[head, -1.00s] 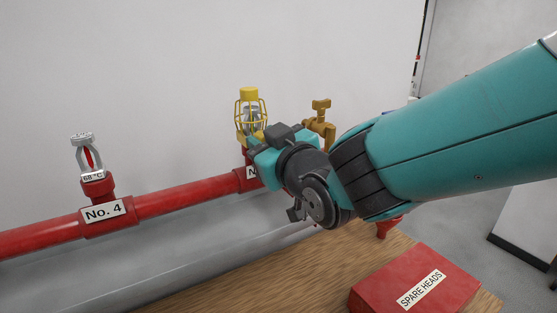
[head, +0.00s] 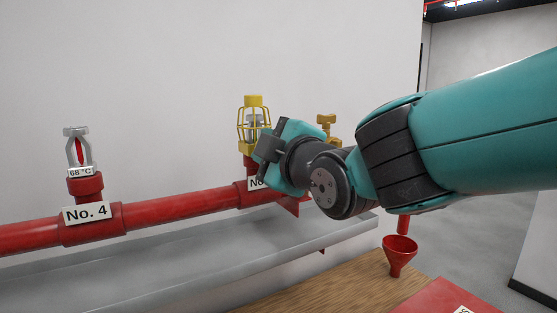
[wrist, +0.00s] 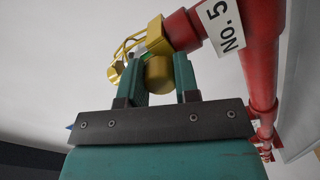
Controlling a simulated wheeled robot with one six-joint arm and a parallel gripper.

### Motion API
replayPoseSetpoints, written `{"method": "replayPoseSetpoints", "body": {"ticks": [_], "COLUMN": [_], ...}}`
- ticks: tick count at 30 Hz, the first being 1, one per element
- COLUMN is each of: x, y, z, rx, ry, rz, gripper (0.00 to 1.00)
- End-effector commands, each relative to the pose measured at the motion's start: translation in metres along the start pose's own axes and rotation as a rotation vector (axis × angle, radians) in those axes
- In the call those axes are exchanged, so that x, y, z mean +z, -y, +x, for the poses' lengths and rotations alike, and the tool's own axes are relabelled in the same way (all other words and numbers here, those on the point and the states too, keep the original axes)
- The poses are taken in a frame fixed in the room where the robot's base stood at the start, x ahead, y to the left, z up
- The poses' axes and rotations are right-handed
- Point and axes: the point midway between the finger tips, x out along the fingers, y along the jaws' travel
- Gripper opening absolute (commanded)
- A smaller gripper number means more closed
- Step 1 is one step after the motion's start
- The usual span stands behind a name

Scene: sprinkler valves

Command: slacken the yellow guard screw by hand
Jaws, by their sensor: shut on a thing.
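The yellow guard screw (wrist: 158,74) shows in the wrist view as a round yellow knob between my two teal fingers. My gripper (wrist: 161,76) is shut on it. The yellow wire guard (wrist: 128,48) is beside the fingers, by the red pipe fitting marked No. 5. In the head view the guard (head: 254,122) stands upright around a sprinkler head on the red pipe. My gripper (head: 262,152) reaches its right lower side there and hides the screw.
Sprinkler No. 4 (head: 78,152), without a guard, stands to the left on the pipe (head: 180,206). A brass valve (head: 327,128) is just behind my wrist. A grey trough (head: 190,250) runs below. A red funnel (head: 399,255) and red box (head: 440,298) are at lower right.

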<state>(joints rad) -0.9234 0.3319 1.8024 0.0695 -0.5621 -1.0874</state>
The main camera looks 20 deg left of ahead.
Motion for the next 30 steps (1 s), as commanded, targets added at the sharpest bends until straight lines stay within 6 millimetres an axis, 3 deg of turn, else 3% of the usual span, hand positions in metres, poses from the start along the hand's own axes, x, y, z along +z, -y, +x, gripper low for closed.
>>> {"method": "replayPoseSetpoints", "body": {"ticks": [21,22,25,30], "x": [-0.0004,-0.0004,-0.0003,-0.0002], "y": [-0.0014,-0.0013,-0.0012,-0.0008], "z": [0.0001,0.0001,0.0001,0.0001], "rx": [0.003,0.003,0.002,0.001], "ry": [-0.001,-0.001,0.0,0.0], "rz": [-0.08,-0.08,-0.08,-0.08], "gripper": [0.06,0.32,0.55,0.55]}}
